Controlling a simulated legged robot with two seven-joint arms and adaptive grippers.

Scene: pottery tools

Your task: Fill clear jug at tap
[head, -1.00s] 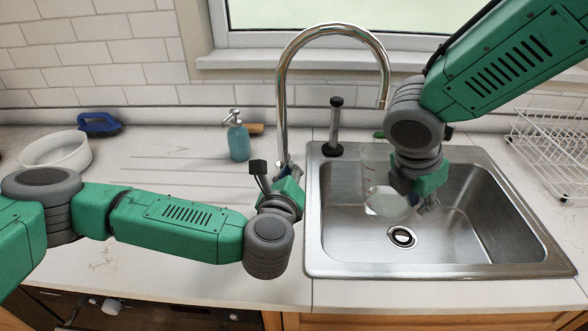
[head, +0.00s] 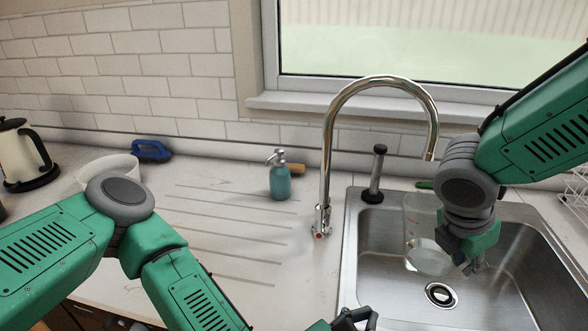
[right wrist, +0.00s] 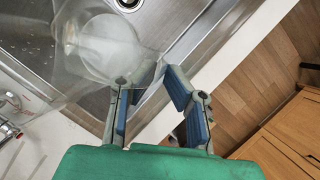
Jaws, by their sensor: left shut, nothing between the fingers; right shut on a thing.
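The clear jug (head: 428,258) is upright over the sink, with a pale round patch low in it; I cannot tell whether that is water. It also shows in the right wrist view (right wrist: 100,48). My right gripper (head: 472,266) is shut on the jug at its right side; its fingers show in the right wrist view (right wrist: 162,108). The chrome tap (head: 328,150) arches over the sink, its spout end above the jug. I see no stream. My left gripper (head: 352,319) is shut and empty at the bottom edge, partly cut off, apart from the tap base.
The steel sink (head: 352,262) has a drain (head: 440,294) below the jug. A dark plunger-like post (head: 376,172) stands on its back rim. A teal soap bottle (head: 280,180) stands left of the tap. A white bowl (head: 106,166), blue brush (head: 151,151) and kettle (head: 22,152) are far left.

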